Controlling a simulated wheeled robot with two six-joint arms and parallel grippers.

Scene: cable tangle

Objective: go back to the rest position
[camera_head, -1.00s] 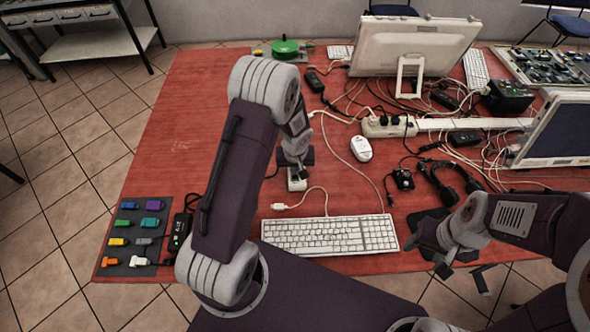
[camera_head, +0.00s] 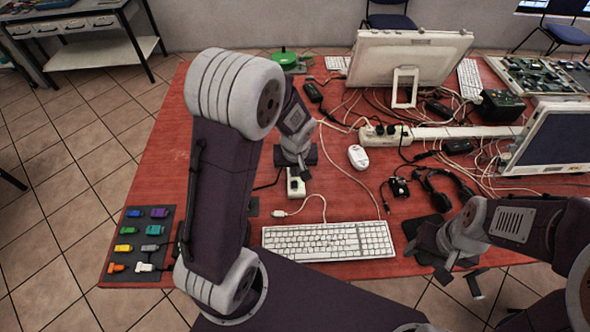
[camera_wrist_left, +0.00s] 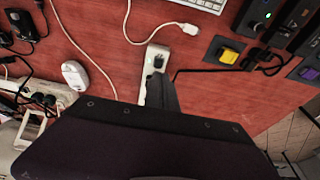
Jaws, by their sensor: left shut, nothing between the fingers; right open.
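My left gripper (camera_head: 303,171) is shut and empty. It is over the table just behind a small white socket block (camera_head: 296,187), partly hidden by my own wrist. In the left wrist view the shut dark fingers (camera_wrist_left: 162,92) overlap the near end of that socket block (camera_wrist_left: 158,57); I cannot tell whether they touch it. My right gripper (camera_head: 459,279) is open and empty, low at the table's front edge on the right.
A white keyboard (camera_head: 328,241) lies at the front. A dark panel of coloured connectors (camera_head: 138,240) is at front left. Monitors (camera_head: 408,62), a power strip (camera_head: 385,134), a white mouse (camera_head: 358,157) and tangled cables fill the back and right. The red table's left side (camera_head: 165,165) is mostly bare.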

